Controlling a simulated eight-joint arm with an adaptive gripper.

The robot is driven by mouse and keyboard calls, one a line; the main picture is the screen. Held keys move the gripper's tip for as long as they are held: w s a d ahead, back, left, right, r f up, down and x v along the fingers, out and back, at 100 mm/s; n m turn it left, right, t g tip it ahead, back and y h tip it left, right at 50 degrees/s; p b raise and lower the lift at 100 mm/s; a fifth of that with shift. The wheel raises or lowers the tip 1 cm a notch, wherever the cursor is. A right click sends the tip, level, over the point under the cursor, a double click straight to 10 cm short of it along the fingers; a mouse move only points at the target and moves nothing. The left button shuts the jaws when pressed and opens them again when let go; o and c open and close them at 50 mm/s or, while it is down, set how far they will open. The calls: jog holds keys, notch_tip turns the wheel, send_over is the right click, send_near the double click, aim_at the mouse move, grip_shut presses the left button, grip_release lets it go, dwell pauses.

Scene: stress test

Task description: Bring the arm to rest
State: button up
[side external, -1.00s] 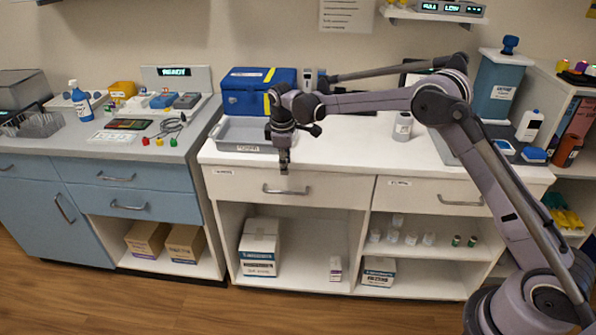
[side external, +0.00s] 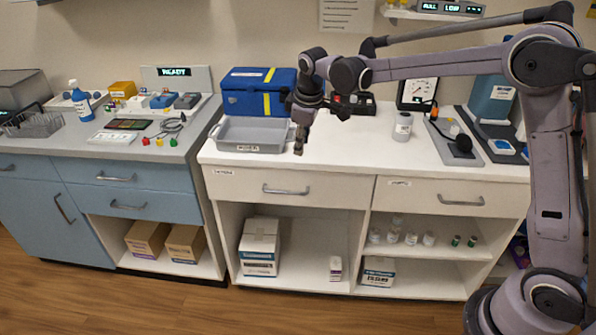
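My gripper (side external: 299,146) points down above the front part of the white counter (side external: 380,150), right of the grey tray. It looks narrow from this side, and its fingers are too small to tell whether they are open or shut. I see nothing hanging from it. My arm reaches in from the right, with its forearm nearly level above the back of the counter.
A grey tray (side external: 252,148) and a blue case (side external: 258,103) with yellow straps stand left of my gripper. A white bottle (side external: 402,127), a gauge (side external: 417,93) and a grey board (side external: 455,148) are to the right. The counter's front middle is clear.

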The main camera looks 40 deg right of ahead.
jog(key=s+r+m+t+y, duration=0.1)
jog(key=s+m+t, duration=0.3)
jog(key=s, duration=2.3)
jog(key=m, duration=0.2)
jog(key=shift+m, duration=0.4)
jog(key=shift+r, duration=0.1)
